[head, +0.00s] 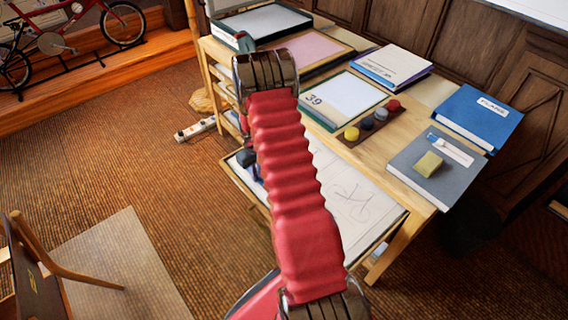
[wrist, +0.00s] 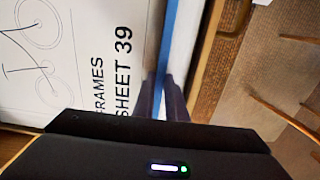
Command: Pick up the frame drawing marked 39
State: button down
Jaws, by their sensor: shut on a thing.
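The frame drawing (wrist: 75,70) fills the left of the wrist view. It is a white sheet with bicycle line art and the words "FRAMES SHEET 39", with a blue strip (wrist: 171,35) along its edge. In the head view, a white sheet with faint lines (head: 358,205), which looks like the same drawing, lies low at the table's near side, partly hidden by my arm. My gripper (wrist: 162,98) is shut on the drawing's blue edge; in the head view my gripper (head: 250,165) is mostly hidden behind my arm.
On the wooden table above are a green-rimmed board marked 39 (head: 326,120), a pink board (head: 315,48), a blue binder (head: 478,117), a grey book with a yellow block (head: 430,165), and small round pots (head: 367,123). Carpet (head: 130,150) is open at left; a chair (head: 40,270) stands lower left.

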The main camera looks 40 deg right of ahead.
jog(key=shift+r, duration=0.2)
jog(key=shift+r, duration=0.6)
notch_tip(320, 180, up, 2)
jog(key=shift+r, duration=0.15)
jog(key=w+a, duration=0.1)
jog(key=a, duration=1.7)
